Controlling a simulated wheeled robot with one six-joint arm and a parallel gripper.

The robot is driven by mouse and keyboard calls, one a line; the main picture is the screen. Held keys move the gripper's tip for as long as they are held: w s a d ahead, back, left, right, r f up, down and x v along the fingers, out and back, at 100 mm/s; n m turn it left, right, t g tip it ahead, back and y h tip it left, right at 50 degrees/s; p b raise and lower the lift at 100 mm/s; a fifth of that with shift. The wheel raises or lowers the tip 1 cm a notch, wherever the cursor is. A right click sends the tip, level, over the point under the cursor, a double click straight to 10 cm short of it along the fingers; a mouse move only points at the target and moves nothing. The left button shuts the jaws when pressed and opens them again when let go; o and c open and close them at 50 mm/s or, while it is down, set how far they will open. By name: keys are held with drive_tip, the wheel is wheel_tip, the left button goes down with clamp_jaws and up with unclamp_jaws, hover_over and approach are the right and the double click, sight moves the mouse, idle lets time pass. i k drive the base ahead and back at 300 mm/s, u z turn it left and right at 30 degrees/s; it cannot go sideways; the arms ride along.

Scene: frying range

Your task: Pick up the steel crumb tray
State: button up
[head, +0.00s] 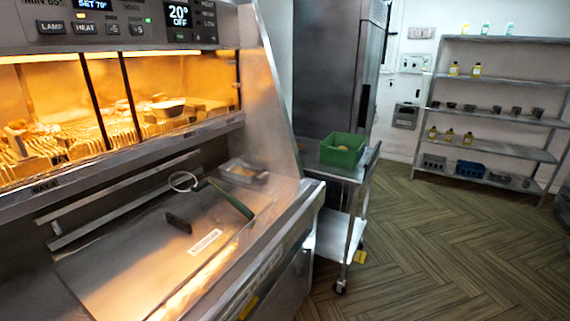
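A small shallow steel tray (262,182), which looks like the crumb tray, sits at the right back of the steel counter (130,262), below the heated display. Some yellowish-brown bits appear to lie in it. A tool with a wire ring (183,181) and a dark green handle (232,201) lies in front of the tray, its handle pointing toward the counter's front edge. My gripper is not in view.
A dark handle-like piece (179,223) and a white label (205,242) are on the counter. The lit display (60,130) overhangs it. A steel trolley (345,173) with a green bin (342,150) stands right of the counter. Shelving (500,116) stands beyond open floor.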

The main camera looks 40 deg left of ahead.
sight(248, 172)
drive_tip(key=u, duration=0.25)
drive_tip(key=i, duration=1.75)
drive_tip(key=u, duration=1.45)
drive_tip(key=i, duration=0.95)
drive_tip(key=u, duration=1.5)
drive_tip(key=i, duration=0.55)
drive_tip(key=u, duration=0.3)
